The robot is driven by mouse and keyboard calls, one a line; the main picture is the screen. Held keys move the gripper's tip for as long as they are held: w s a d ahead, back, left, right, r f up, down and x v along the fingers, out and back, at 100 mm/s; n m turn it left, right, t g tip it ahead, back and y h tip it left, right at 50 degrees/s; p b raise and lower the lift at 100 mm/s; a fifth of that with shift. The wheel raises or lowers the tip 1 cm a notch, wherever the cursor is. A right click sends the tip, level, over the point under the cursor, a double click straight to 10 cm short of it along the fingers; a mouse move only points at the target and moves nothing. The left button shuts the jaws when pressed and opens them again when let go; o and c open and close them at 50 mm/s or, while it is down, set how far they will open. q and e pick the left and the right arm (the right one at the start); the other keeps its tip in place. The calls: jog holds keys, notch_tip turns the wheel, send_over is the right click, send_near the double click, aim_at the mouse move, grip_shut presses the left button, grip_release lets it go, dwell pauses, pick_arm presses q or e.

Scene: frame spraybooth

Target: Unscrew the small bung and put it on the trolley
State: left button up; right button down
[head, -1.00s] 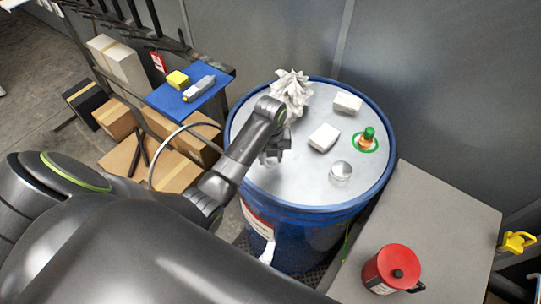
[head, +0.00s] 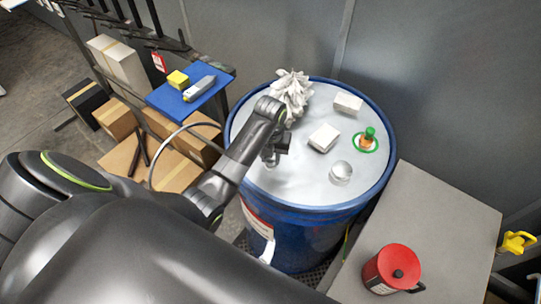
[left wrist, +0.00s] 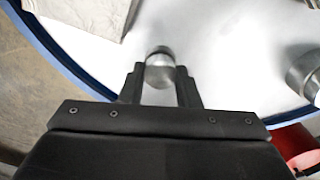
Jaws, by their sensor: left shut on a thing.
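A blue drum (head: 300,215) with a pale lid stands in the middle of the head view. My left gripper (head: 270,158) is low over the left part of the lid. In the left wrist view its fingers (left wrist: 160,85) are shut on the small bung (left wrist: 160,66), a short metal cylinder with a dark band. In the head view my gripper hides this bung, and I cannot tell whether it is still seated in the lid. A larger silver cap (head: 340,172) is on the lid to the right; it also shows in the wrist view (left wrist: 308,72). My right gripper is out of view.
A blue-topped stand (head: 168,104) holds a yellow block. A grey top (head: 445,215) carries a red can (head: 392,268); its far part is clear.

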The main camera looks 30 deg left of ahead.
pick_arm(q)
jog(key=n, duration=0.4)
dwell(0.3)
jog(key=shift+n, duration=0.9)
jog(key=n, duration=0.3)
jog(key=shift+d, duration=0.1)
jog(key=n, duration=0.3)
jog(key=shift+n, duration=0.9)
